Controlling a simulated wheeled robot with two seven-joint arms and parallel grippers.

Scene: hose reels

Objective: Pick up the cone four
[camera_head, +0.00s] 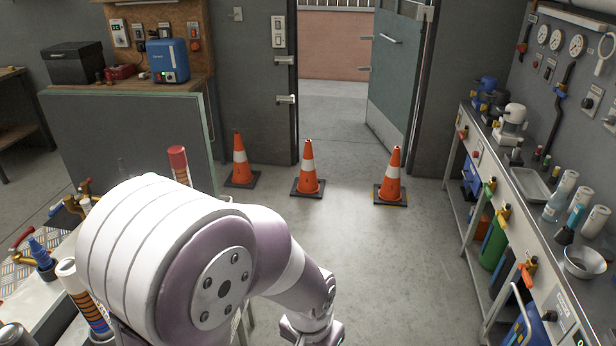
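Three orange cones with white bands stand upright on dark square bases on the floor. The left cone (239,160) is beside the grey wall left of the doorway. The middle cone (308,171) is in front of the doorway. The right cone (393,179) is near the open door, with some yellow on its base edge. I cannot read any number, so I cannot tell which is cone four. My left arm reaches across the lower left and its wrist runs off the bottom edge. Neither gripper shows.
A workbench (470,155) with bottles, a tray (530,184) and a metal bowl (584,262) runs along the right. The grey door (397,75) stands open. Another bench with tools is at the lower left, partly behind my arm. The floor (400,270) before the cones is clear.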

